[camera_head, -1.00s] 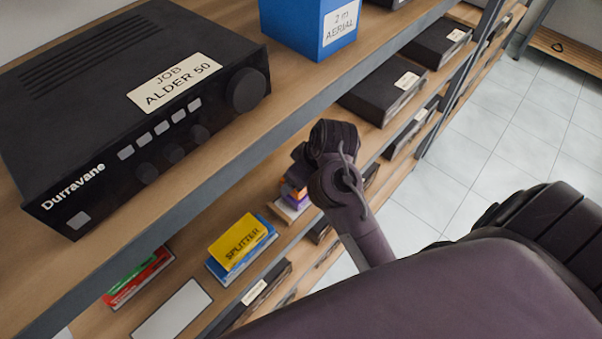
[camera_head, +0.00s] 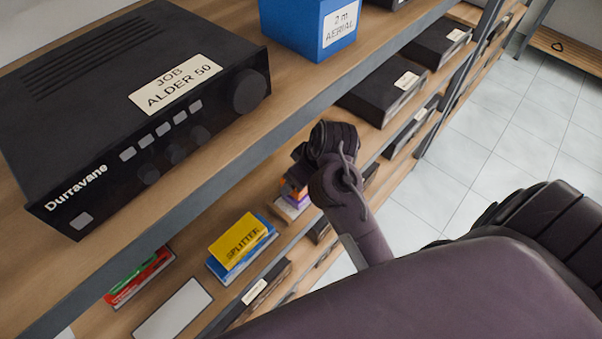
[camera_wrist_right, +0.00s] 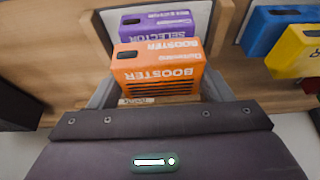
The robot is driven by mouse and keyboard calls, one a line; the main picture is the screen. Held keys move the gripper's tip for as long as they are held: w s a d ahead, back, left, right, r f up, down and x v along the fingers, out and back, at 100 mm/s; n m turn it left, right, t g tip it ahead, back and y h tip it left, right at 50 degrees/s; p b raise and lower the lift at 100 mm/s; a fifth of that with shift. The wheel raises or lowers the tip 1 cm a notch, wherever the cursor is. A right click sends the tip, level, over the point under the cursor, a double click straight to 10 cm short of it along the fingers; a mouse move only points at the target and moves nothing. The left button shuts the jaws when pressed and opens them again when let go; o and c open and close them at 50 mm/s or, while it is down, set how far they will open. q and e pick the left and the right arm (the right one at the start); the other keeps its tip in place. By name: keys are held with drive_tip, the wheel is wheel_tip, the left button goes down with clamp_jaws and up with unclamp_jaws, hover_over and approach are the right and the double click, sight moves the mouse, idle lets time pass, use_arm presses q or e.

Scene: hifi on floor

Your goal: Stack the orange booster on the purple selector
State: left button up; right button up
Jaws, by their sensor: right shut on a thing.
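The orange booster (camera_wrist_right: 157,68) is a box held between the fingers of my right gripper (camera_wrist_right: 158,92), which is shut on it. The purple selector (camera_wrist_right: 157,25) shows just beyond and partly behind the booster in the right wrist view. In the head view the booster (camera_head: 288,185) shows as a small orange patch above the purple selector (camera_head: 298,196), both largely hidden by my right gripper (camera_head: 298,172). I cannot tell whether the two boxes touch. My left gripper is not in view.
A yellow splitter (camera_head: 238,240) lies on a blue box (camera_head: 246,262) to the left on the lower shelf. Red and green boxes (camera_head: 138,275) and a bare white pad (camera_head: 174,310) are farther left. The upper shelf edge (camera_head: 215,180) overhangs, carrying a black Durravane unit (camera_head: 120,100).

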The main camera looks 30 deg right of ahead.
drive_tip(key=shift+f+b, duration=0.3)
drive_tip(key=shift+f, duration=0.25)
idle(0.4)
drive_tip(key=o, duration=1.1)
drive_tip(key=shift+r, duration=0.15)
drive_tip(key=p+v, duration=0.6)
drive_tip(key=v, duration=0.1)
drive_tip(key=shift+r+p, duration=0.1)
drive_tip(key=shift+p, duration=0.2)
drive_tip(key=shift+s+r, duration=0.1)
drive_tip(key=shift+s, duration=0.1)
